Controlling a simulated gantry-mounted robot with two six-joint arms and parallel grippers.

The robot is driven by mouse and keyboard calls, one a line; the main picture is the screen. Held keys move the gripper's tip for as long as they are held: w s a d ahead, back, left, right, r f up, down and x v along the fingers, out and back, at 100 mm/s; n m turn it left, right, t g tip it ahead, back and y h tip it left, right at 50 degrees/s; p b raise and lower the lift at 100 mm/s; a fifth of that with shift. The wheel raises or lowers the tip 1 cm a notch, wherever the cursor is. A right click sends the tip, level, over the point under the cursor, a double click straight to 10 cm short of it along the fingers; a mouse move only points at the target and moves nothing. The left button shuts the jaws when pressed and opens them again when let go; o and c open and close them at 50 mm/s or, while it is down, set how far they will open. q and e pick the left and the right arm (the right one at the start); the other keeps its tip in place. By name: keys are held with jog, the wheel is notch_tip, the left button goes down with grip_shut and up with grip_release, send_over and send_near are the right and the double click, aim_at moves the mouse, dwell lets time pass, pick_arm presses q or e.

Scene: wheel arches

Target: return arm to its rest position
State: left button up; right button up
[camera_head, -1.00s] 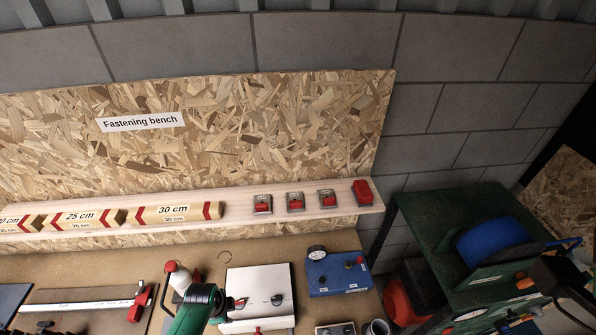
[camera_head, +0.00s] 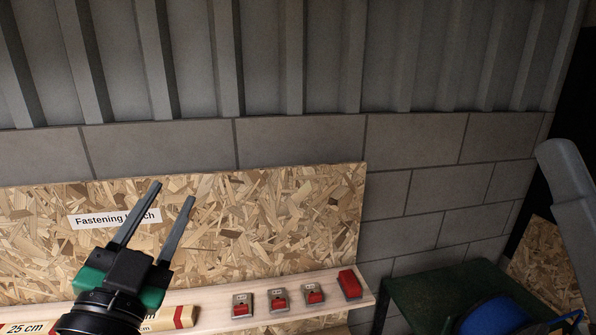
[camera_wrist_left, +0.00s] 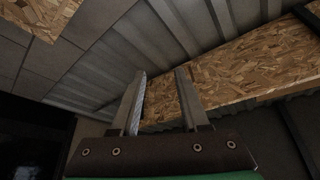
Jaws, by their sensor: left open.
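My left gripper (camera_head: 174,200) is raised in front of the particle board at the lower left of the head view. Its two long grey fingers point up and stand apart, with nothing between them. It covers part of the "Fastening bench" label. In the left wrist view the fingers (camera_wrist_left: 160,75) are also apart and empty, with ceiling panels and a wooden board beyond them. A pale grey rounded part, possibly of my other arm, shows at the right edge of the head view. My right gripper is not in view.
A wooden shelf (camera_head: 215,306) holds red switches, including a larger red one (camera_head: 349,284), and a marked bar (camera_head: 181,316). A green cart (camera_head: 420,295) with a blue reel (camera_head: 492,314) stands at lower right. The block wall (camera_head: 415,150) behind is bare.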

pick_arm(q)
jog(key=s+r+n+t, duration=0.2)
jog(key=s+r, duration=0.3)
jog(key=s, duration=0.3)
jog(key=s+r+n+t, duration=0.3)
jog(key=s+r+n, duration=0.1)
jog(key=s, duration=0.3)
jog(key=shift+s+a+r+n+h, duration=0.25)
jog(key=shift+s+r+n+h, duration=0.15)
jog(key=shift+r, duration=0.35)
jog(key=shift+w+d, duration=0.1)
